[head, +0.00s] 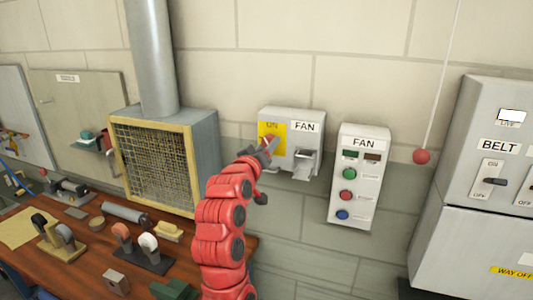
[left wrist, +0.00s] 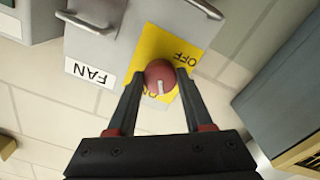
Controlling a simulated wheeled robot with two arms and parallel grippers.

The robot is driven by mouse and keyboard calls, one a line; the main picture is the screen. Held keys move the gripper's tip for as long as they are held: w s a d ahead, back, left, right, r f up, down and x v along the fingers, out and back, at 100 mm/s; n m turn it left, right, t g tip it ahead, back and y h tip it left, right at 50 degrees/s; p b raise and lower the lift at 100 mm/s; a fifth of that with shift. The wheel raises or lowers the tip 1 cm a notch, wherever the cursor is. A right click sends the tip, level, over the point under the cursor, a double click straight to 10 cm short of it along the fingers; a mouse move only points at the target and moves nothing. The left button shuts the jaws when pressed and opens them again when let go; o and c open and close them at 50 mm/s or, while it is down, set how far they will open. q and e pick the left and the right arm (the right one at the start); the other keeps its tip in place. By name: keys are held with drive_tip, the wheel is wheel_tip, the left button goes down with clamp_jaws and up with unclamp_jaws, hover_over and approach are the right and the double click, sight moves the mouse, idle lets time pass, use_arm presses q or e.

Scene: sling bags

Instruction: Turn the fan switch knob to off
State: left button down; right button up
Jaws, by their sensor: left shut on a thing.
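The fan switch box (head: 305,142) is a grey wall box with a FAN label and a yellow plate (head: 264,130) marked ON at its top. The red knob (left wrist: 160,72) sits on the plate, and its white mark points toward the ON side, away from OFF in the left wrist view. My left gripper (left wrist: 159,76) has one finger on each side of the knob and is shut on it. In the head view, my left gripper (head: 266,150) covers the lower part of the plate and part of the knob. My right gripper is not in view.
A FAN button panel (head: 360,160) hangs to the right of the box, with a red ball (head: 421,156) on a cord beyond it. A BELT cabinet (head: 497,130) is at the far right. A mesh-fronted duct box (head: 205,135) and a cluttered workbench (head: 85,262) are at left.

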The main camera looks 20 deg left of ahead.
use_arm(q)
drive_tip(key=shift+d+n+p, duration=0.1)
drive_tip(key=shift+n+p, duration=2.35)
drive_tip(key=shift+n, duration=3.45)
drive_tip(key=shift+c, duration=1.5)
unclamp_jaws()
drive_tip(key=shift+s, duration=0.1)
